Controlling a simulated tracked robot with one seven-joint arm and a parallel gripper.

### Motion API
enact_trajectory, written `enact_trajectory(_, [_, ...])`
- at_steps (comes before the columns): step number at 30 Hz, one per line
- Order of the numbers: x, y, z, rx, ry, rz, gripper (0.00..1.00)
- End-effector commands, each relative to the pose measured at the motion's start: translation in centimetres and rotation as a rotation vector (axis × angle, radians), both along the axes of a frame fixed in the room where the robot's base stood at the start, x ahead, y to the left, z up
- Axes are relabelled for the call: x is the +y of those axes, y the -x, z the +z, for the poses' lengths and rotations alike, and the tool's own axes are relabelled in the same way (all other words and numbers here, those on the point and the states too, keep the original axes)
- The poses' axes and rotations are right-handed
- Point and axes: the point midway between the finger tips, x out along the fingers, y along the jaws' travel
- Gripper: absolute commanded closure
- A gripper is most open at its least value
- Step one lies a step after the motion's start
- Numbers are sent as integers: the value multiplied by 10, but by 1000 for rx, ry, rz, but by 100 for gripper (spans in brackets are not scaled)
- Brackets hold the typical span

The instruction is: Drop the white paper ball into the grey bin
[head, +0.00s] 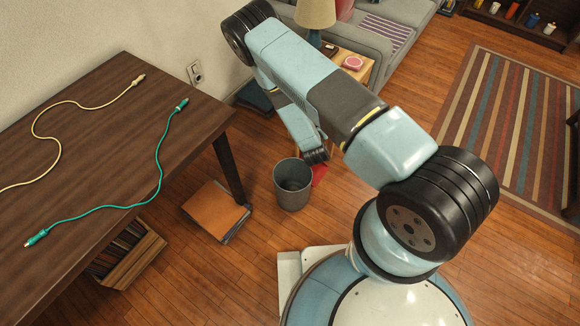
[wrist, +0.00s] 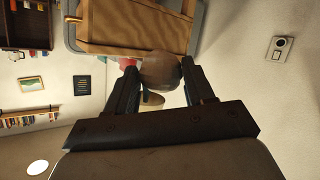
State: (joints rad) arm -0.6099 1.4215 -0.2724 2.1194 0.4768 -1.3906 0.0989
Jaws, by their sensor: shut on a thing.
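The grey bin (head: 293,184) stands upright on the wood floor in the head view, right of the dark table's leg; its visible inside looks empty. My arm reaches behind it, and my gripper is hidden there. In the wrist view, my gripper (wrist: 160,82) is shut on a round, brownish ball (wrist: 161,70), held between both fingers. It looks dark, not white, and I cannot tell if it is paper. No white paper ball shows elsewhere in the head view.
A dark table (head: 95,150) with a teal cable (head: 158,165) and a cream cable (head: 60,105) fills the left. An orange-brown folder (head: 214,208) lies on a stack left of the bin. A side table with a lamp (head: 316,12) stands behind my arm.

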Motion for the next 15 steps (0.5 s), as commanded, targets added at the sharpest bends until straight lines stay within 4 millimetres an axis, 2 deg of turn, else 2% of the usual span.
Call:
enact_trajectory(1, [15, 7, -23, 3, 0, -12, 75])
enact_trajectory(6, [51, 35, -85, 4, 0, -83, 75])
enact_trajectory(10, [69, 59, -123, 3, 2, -134, 75])
enact_trajectory(15, [80, 82, -153, 1, 1, -184, 75])
